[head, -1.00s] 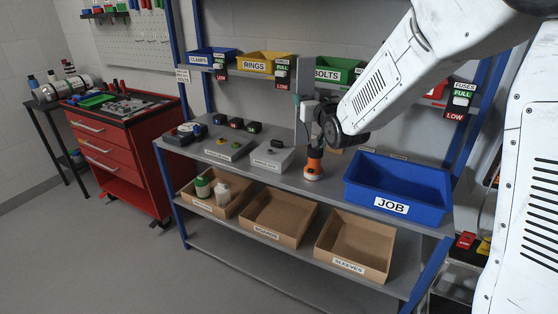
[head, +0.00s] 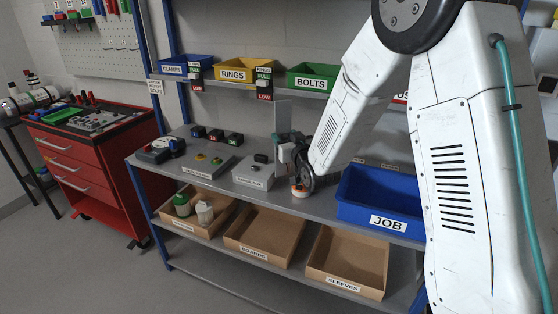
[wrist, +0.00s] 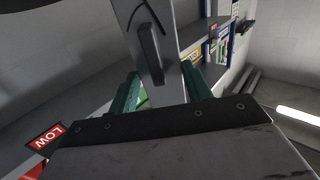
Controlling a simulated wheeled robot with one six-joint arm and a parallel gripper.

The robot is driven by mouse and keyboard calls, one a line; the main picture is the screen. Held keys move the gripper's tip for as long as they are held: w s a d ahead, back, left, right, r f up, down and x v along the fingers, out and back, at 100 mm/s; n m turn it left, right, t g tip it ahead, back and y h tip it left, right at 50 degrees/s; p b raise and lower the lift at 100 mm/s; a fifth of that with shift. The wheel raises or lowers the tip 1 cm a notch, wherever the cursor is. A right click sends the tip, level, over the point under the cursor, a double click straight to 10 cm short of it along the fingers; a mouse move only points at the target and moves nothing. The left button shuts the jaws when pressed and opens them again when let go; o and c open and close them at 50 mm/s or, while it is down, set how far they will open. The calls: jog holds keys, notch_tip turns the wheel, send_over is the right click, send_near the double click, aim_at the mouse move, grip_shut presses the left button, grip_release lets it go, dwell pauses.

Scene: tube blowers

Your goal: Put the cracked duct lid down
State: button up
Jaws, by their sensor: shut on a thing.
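The duct lid (head: 283,117) is a thin grey panel standing on edge above the middle shelf in the head view. In the wrist view the lid (wrist: 165,75) shows a dark bar handle and a dark curved line, likely the crack, near the top. My gripper (wrist: 160,90) is shut on the lid, with a green finger on either side. In the head view my gripper (head: 285,138) is small, just left of my wrist. The lid's lower edge is partly hidden there, so I cannot tell whether it touches the shelf.
A blue JOB bin (head: 378,205) stands right of my wrist. A grey box (head: 253,177) and a grey button panel (head: 207,168) occupy the shelf to the left. Cardboard trays (head: 265,228) sit below. CLAMPS, RINGS (head: 243,70) and BOLTS (head: 313,77) bins line the upper shelf.

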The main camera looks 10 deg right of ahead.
jog(key=shift+f, duration=2.7)
jog(key=shift+f, duration=0.2)
jog(key=o, duration=1.1)
jog(key=shift+r, duration=0.2)
jog(key=s, duration=0.4)
jog(key=s+d, duration=0.1)
jog(key=s, duration=0.7)
jog(key=shift+d, duration=0.4)
